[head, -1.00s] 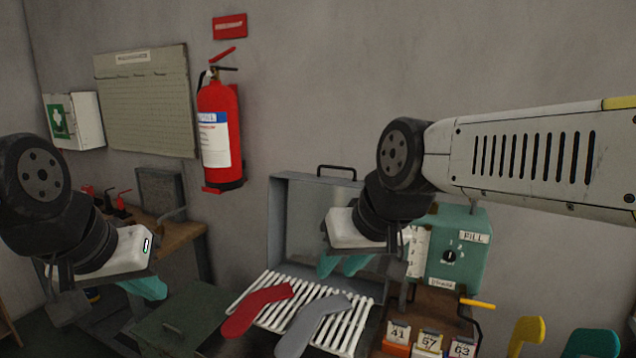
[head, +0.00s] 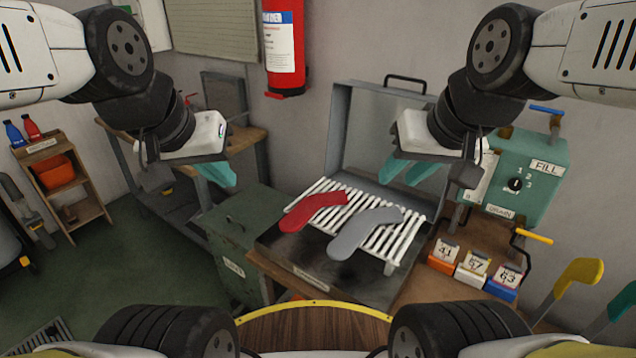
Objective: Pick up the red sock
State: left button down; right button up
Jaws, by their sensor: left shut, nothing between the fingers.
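The red sock (head: 318,207) lies bent on the left part of a white slatted rack (head: 388,243), with its lower left end past the slats. A grey sock (head: 362,232) lies beside it on the right. My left gripper (head: 220,178) has teal fingers, is shut and empty, and hangs in the air up and left of the red sock. My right gripper (head: 396,175) is in the air up and right of the red sock, apart from both socks. Its two teal fingers show, but their gap is unclear.
An open grey metal case (head: 338,130) stands behind the rack. A green box (head: 230,225) is at the left. A teal machine labelled FILL (head: 528,178) and numbered boxes (head: 475,268) are at the right. A red fire extinguisher (head: 284,45) hangs on the wall.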

aim_at(297, 217)
jog(key=k+j+z, duration=0.15)
jog(key=z, duration=1.45)
jog(key=k+j, duration=0.1)
jog(key=k, duration=0.85)
jog(key=i+j, duration=0.15)
jog(key=j, duration=0.25)
jog(key=z, duration=0.05)
